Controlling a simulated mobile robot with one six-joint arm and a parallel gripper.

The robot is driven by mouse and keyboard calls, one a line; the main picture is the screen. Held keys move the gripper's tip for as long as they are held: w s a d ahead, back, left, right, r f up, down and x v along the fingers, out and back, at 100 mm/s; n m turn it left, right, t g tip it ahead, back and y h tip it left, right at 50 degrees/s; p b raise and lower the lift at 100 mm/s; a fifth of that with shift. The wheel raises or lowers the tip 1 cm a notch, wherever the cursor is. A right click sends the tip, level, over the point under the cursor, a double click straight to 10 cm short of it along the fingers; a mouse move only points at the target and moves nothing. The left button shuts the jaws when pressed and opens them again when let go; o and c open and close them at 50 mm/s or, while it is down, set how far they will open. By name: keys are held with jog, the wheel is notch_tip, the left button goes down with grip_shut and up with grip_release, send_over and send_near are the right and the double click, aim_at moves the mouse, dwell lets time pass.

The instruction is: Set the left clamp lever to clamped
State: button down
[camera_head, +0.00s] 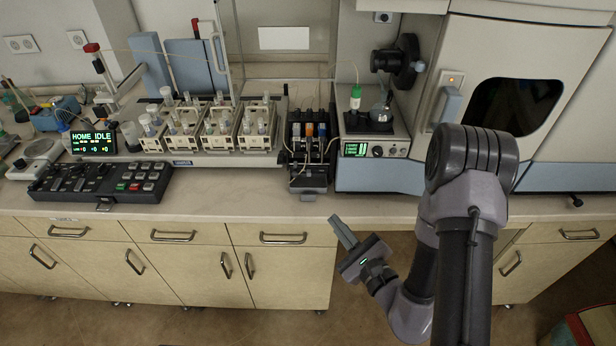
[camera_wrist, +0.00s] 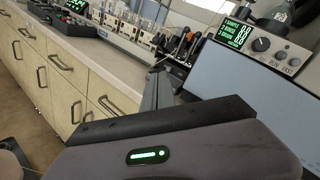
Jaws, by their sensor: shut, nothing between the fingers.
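The tubing pump (camera_head: 310,160) stands on the bench near the middle of the head view, with several small upright parts in black, blue and orange on top. The left clamp lever appears to be the leftmost of these (camera_head: 296,131); it is too small to tell whether it is clamped or open. The pump also shows in the wrist view (camera_wrist: 182,48), partly behind my fingers. My gripper (camera_head: 337,222) is shut and empty, in front of the bench edge, below and nearer than the pump. Its fingers also show in the wrist view (camera_wrist: 158,78), pointing toward the bench.
Sample racks (camera_head: 205,128) stand left of the pump. A controller unit (camera_head: 375,140) with a green display stands close on its right. A black keypad (camera_head: 100,182) lies at the left. The bench front strip (camera_head: 240,200) is clear. Cabinet drawers (camera_head: 190,233) lie below.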

jog(key=b, duration=0.4)
send_near(296, 166)
jog(key=shift+w+a+f, duration=0.5)
jog(key=shift+w+a, duration=0.05)
jog(key=shift+w, duration=0.3)
jog(key=shift+w+a+f, duration=0.55)
jog(key=shift+w, duration=0.25)
jog(key=r+p, duration=0.1)
jog(key=p, duration=0.2)
jog(key=shift+w+g, duration=0.1)
jog(key=shift+g, duration=0.2)
